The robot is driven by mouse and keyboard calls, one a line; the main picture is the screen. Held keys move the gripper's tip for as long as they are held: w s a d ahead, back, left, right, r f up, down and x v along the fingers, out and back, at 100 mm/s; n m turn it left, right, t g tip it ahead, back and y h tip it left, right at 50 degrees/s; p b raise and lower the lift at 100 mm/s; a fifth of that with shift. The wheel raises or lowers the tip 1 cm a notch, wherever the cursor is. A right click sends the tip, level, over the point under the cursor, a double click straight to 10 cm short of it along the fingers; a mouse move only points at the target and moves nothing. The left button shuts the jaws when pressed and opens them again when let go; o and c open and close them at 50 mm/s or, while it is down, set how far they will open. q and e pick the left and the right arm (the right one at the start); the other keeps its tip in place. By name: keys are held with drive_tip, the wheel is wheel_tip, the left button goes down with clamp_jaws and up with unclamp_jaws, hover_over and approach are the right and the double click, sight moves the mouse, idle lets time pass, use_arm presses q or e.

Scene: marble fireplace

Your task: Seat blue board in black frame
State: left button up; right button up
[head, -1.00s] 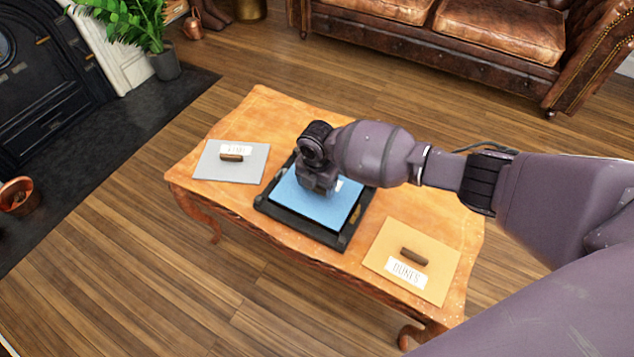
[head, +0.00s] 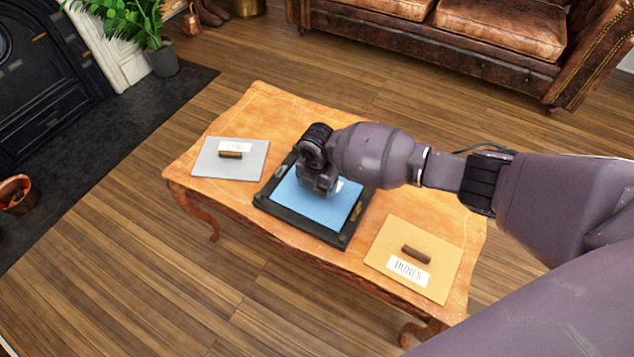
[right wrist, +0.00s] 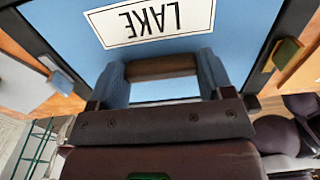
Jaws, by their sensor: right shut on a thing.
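The blue board (head: 318,208) lies within the outline of the black frame (head: 296,228) on the wooden table. The frame's dark rim shows along the board's left and front sides; the arm hides part of the far right side. I cannot tell if the board is flush all round. My right gripper (head: 320,190) is above the board, shut on its brown handle (right wrist: 160,66), which sits between the fingers in the right wrist view. A white LAKE label (right wrist: 152,20) is on the board beside the handle. My left gripper is not in view.
A grey board (head: 230,168) with a handle and label lies left of the frame on the table (head: 262,105). A tan DUNES board (head: 432,250) lies to the right. Small latch-like pieces (right wrist: 288,52) stand at the frame's edges. A leather sofa (head: 430,45) is behind.

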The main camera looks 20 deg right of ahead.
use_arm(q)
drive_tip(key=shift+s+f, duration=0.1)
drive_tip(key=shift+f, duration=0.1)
use_arm(e)
drive_tip(key=shift+f, duration=0.55)
drive_tip(key=o, duration=1.1)
drive_tip(key=r, duration=0.2)
drive_tip(key=r+p, duration=0.1)
drive_tip(key=shift+w+r, duration=0.2)
drive_tip(key=shift+r, duration=0.15)
wheel_tip(320, 180, up, 6)
drive_tip(key=shift+s+f+p, duration=0.1)
drive_tip(key=shift+p, duration=0.75)
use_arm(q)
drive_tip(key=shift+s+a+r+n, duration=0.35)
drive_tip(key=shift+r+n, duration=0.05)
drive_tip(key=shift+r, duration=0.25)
use_arm(e)
drive_tip(key=shift+s+r, duration=0.1)
drive_tip(key=shift+r, duration=0.65)
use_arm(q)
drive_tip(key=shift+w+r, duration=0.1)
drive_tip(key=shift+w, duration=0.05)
